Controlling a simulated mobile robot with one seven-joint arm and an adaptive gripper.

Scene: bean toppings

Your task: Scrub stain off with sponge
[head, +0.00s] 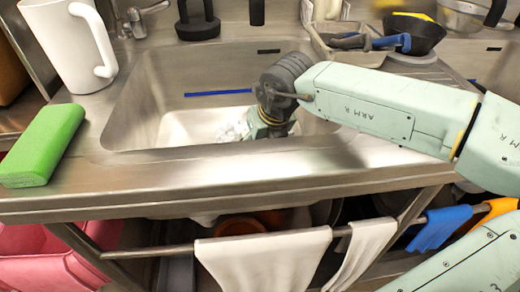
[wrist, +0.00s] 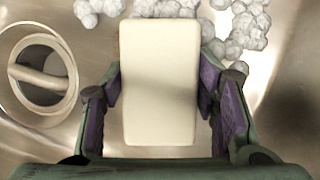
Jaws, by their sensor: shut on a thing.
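My gripper (wrist: 160,100) is shut on a cream-white block, the sponge (wrist: 158,80), with a purple-padded finger on each side. In the head view my gripper (head: 270,122) reaches down into the steel sink (head: 165,80), and the sponge cannot be made out there. Grey-white lumpy clumps, perhaps the stain (wrist: 240,35), lie on the sink bottom just beyond the sponge's far end and to its right. They also show beside my gripper in the head view (head: 232,131). Whether the sponge touches the sink bottom or the clumps cannot be told.
A round drain (wrist: 42,75) lies left of my gripper. A green block (head: 42,145) and a white pitcher (head: 70,45) stand on the left counter. A tray (head: 345,52) with utensils is behind my arm. White cloths (head: 265,258) hang on the front rail.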

